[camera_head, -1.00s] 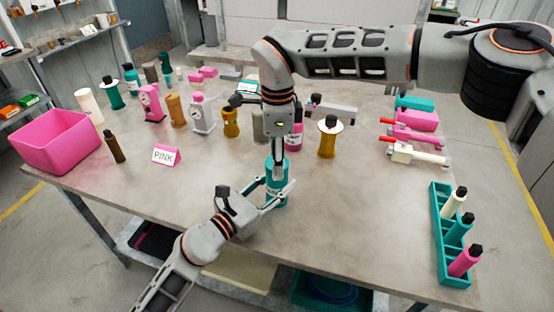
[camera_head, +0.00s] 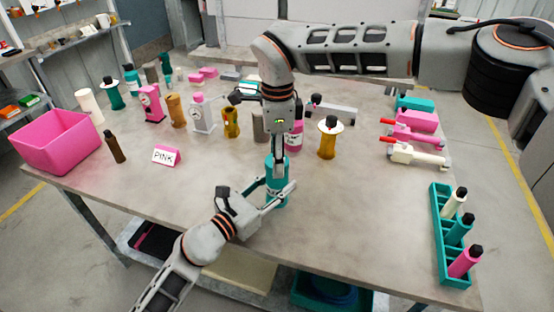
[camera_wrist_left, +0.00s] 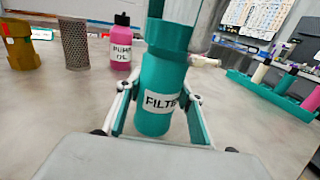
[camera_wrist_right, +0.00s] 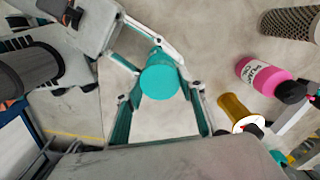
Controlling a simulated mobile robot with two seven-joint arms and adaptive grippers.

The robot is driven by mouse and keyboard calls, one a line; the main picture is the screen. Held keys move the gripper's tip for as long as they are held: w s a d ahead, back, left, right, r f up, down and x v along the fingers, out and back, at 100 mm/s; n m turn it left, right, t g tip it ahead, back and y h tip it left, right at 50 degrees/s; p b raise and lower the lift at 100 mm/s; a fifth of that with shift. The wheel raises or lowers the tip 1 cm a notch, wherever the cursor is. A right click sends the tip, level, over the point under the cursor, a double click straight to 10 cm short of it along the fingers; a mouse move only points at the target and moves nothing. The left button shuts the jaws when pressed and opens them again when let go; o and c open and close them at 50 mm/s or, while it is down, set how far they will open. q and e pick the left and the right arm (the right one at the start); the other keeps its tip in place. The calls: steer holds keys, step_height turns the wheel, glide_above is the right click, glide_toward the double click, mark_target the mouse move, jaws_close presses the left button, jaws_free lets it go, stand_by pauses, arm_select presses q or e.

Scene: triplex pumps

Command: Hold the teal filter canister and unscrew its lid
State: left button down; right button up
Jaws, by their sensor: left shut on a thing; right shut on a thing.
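The teal filter canister (camera_head: 277,194) stands upright near the front middle of the table. In the left wrist view its white FILTER label (camera_wrist_left: 161,103) faces the camera. My left gripper (camera_head: 280,196) is shut around the canister's body from the front left, with a finger on each side. The wider teal lid (camera_wrist_left: 169,36) is at the canister's top. My right gripper (camera_head: 277,158) comes down from above and is shut on the lid. The right wrist view shows the round lid top (camera_wrist_right: 160,82) between its fingers. The thread between lid and body is not clearly visible.
A pink pump oil bottle (camera_head: 294,138) and a grey mesh cylinder (camera_head: 260,125) stand close behind. A yellow canister (camera_head: 328,138) is to the right. A PINK sign (camera_head: 166,156) and pink bin (camera_head: 58,141) are left. A teal rack (camera_head: 440,235) holds bottles at right. The front table is clear.

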steer(key=shift+r, duration=0.7)
steer(key=shift+r, duration=2)
arm_select(q)
steer(key=c, duration=1.3)
jaws_free()
steer(key=shift+o, duration=0.2)
